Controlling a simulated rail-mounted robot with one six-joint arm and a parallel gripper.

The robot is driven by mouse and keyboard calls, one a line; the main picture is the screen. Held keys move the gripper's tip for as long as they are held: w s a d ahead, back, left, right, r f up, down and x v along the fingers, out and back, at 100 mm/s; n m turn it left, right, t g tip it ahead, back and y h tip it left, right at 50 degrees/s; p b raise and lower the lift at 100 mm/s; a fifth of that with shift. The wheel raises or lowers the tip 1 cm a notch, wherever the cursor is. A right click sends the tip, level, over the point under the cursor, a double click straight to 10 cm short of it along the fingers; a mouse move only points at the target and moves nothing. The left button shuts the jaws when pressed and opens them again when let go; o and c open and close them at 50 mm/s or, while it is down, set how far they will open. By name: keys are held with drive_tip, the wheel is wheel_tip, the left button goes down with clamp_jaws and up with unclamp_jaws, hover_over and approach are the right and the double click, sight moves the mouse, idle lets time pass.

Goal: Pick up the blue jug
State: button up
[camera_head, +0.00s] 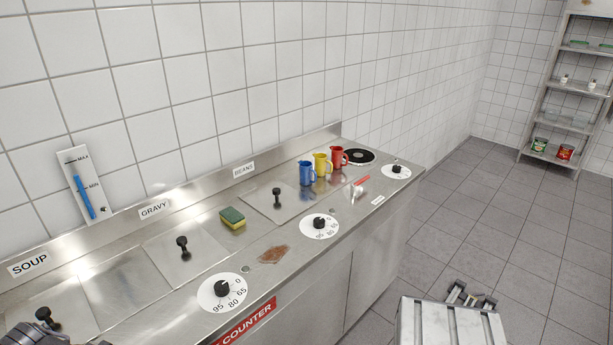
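The blue jug (306,172) stands upright on the steel counter (290,252), at the left end of a close row of jugs. A yellow jug (321,163) and a red jug (337,157) stand just right of it and farther back. The blue jug's handle side faces right, toward the yellow jug. No hand is around it.
A lid with a black handle (277,197) lies just left of the jugs. A sponge (233,218), a brown spill (274,254), a dial (319,226) and a small white item with a red handle (359,189) are nearby. A black round plate (358,157) lies behind the red jug. The tiled wall rises behind.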

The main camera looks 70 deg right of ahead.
drive_tip(key=o, duration=1.5)
